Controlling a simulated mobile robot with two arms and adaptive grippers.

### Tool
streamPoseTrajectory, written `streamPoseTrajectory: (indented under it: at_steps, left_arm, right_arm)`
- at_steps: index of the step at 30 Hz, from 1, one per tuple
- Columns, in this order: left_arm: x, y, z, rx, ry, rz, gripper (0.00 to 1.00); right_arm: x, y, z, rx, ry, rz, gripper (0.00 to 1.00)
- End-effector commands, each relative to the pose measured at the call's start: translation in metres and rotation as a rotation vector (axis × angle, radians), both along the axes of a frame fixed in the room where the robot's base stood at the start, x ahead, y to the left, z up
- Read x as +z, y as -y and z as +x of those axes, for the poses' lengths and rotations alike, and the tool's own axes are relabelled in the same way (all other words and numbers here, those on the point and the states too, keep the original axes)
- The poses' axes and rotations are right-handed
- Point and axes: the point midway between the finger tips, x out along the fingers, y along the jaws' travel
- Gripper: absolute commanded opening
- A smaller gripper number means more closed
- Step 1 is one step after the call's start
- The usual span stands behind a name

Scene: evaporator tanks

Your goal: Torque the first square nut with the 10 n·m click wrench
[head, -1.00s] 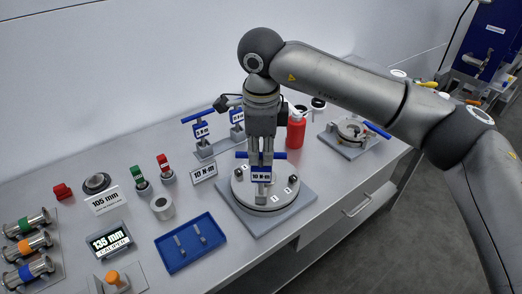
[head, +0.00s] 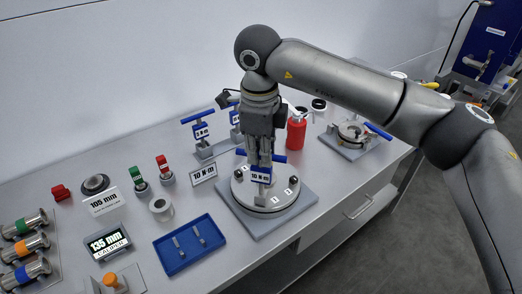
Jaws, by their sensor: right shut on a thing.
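The 10 N·m click wrench (head: 261,176) has a blue T-handle and a blue-framed "10 N·m" label. My right gripper (head: 260,160) points down and is shut on the wrench at its handle. The wrench stands upright over a round steel flange (head: 272,203) on a grey square plate. Small dark square nuts sit around the flange, one at the left (head: 238,174) and one at the right (head: 293,180), near numbered tags. The wrench's lower end is hidden behind its label, so I cannot tell whether it sits on a nut. My left gripper is not in view.
Other blue-handled wrenches (head: 201,131) stand in a rack behind, near a "10 N·m" sign (head: 203,174). A red bottle (head: 296,133) stands behind the flange. A blue tray (head: 190,244) with two small tools lies front left. A clamp fixture (head: 350,134) is at the right.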

Motion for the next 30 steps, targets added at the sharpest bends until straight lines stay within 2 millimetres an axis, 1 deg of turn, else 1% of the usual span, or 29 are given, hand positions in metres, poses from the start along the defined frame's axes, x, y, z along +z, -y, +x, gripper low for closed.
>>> streamPoseTrajectory:
  at_steps: [5, 19, 30]
  left_arm:
    - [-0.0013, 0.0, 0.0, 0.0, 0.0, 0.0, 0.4]
    - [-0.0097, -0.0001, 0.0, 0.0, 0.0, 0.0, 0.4]
    - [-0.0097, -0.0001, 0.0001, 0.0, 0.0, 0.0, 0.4]
  right_arm:
    - [0.0001, -0.0003, 0.0, -0.016, 0.001, 0.0, 0.0]
    - [0.0003, -0.0004, 0.0008, -0.208, 0.002, 0.0, 0.0]
    - [0.0007, -0.0005, 0.0006, -0.222, 0.002, 0.001, 0.0]
